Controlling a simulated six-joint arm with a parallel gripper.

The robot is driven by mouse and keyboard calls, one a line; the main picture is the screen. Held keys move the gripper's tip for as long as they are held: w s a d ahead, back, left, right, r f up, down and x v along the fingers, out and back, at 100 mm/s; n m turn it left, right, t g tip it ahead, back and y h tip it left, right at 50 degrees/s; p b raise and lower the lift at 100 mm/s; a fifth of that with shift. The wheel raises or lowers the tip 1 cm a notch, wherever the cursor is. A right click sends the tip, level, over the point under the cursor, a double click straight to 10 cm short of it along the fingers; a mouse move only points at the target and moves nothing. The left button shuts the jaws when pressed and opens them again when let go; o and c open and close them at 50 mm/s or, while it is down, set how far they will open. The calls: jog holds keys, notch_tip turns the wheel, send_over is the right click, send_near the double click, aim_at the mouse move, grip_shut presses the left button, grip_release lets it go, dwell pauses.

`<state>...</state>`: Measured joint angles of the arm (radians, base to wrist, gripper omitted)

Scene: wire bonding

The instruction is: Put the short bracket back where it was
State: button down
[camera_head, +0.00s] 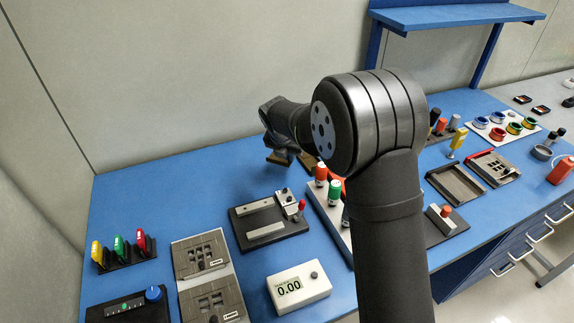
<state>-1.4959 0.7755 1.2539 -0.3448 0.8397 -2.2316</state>
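I cannot pick out the short bracket for certain in the head view. The black fixture (287,231) carries two light grey bars, a rear one (253,207) and a front one (266,231); I cannot tell whether either is a bracket. My arm hides part of the bench on the right.
Bottles with orange and green caps (334,188) stand close to my arm. A white meter (298,288) reads 0.00 at the front. Grey trays (201,255) and coloured-handled tools (119,246) are at left. The back left bench is clear.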

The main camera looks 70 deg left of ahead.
aim_at(286, 163)
jog(key=shift+s+a+f, duration=0.2)
jog(key=shift+s+f, duration=0.05)
jog(key=shift+f, duration=1.9)
jog(key=shift+f, duration=0.1)
jog(key=c, duration=1.6)
grip_release()
jog(key=shift+s+d+r, duration=0.1)
jog(key=shift+r, duration=0.4)
jog(key=v, duration=1.1)
